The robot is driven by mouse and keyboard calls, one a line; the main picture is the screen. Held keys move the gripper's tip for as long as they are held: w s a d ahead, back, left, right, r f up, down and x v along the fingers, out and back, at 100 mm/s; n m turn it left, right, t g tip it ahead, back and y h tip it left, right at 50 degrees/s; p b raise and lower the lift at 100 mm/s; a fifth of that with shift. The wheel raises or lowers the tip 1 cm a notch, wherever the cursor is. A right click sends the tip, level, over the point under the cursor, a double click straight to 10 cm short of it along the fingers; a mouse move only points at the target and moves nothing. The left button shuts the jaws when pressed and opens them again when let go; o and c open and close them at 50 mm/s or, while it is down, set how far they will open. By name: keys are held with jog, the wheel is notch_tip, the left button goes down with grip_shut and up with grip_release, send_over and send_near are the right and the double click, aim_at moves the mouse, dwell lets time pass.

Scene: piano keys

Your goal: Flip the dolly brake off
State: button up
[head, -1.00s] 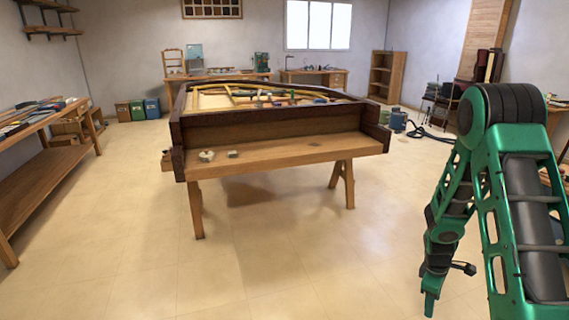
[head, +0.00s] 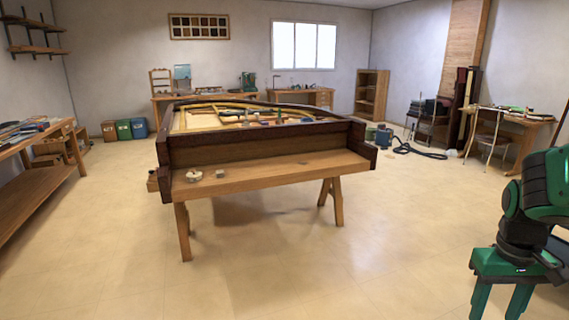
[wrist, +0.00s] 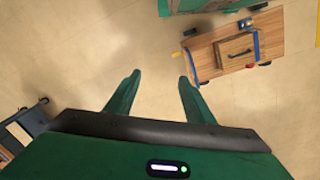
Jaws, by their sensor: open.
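In the wrist view a wooden dolly (wrist: 205,53) with small dark wheels and blue straps stands on the floor at the upper right. A wooden block or box (wrist: 234,50) sits on it. Small yellow and red details show near its edges, but I cannot tell which part is the brake or how it is set. The dolly is not in the head view. My gripper (wrist: 155,85) is open and empty, its two green fingers apart over bare floor, short of the dolly in the picture. It also shows in the head view (head: 502,300), at the lower right.
A wooden piano case (head: 265,145) on trestles stands in the middle of the head view. A workbench (head: 40,190) is at the left. A vacuum cleaner (head: 384,138) with a hose lies at the back right. The floor in front of the case is clear.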

jog(key=s+a+r+m, duration=0.1)
jog(key=s+m, duration=0.1)
jog(key=s, duration=0.3)
jog(key=s+a+r+m+y, duration=0.1)
jog(key=s+a+r+m, duration=0.1)
jog(key=s, duration=0.2)
jog(key=shift+s+a+r, duration=0.25)
jog(key=shift+s+r, duration=0.05)
jog(key=shift+s, duration=0.05)
